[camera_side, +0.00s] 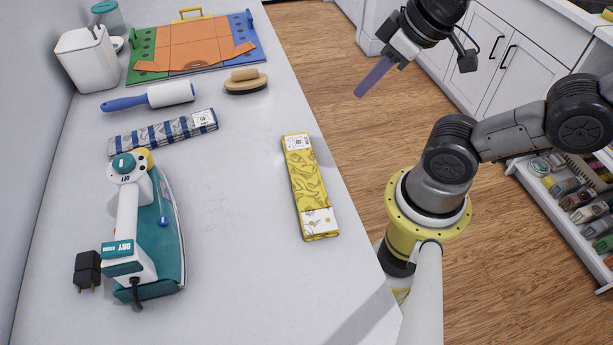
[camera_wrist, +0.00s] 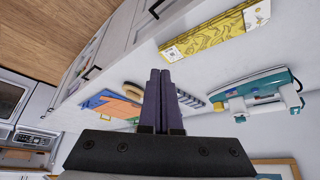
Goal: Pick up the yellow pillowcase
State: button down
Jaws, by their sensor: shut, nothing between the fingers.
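The yellow pillowcase (camera_side: 309,185) lies flat on the white counter, folded into a long narrow strip with a white patterned label at its near end. It also shows in the wrist view (camera_wrist: 212,35), at the upper right. My gripper (camera_side: 360,92) is up and to the right of the pillowcase in the side view, beyond the counter's edge and apart from it. In the wrist view its two dark fingers (camera_wrist: 158,72) are together with nothing between them.
The white counter (camera_side: 245,180) is clear around the pillowcase. To its left are a teal and white iron (camera_side: 150,230), a blue striped folded cloth (camera_side: 165,133) and a lint roller (camera_side: 155,96). A brush (camera_side: 246,81) and a coloured folding board (camera_side: 190,45) lie farther back.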

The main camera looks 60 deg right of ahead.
grip_release()
dwell(0.5)
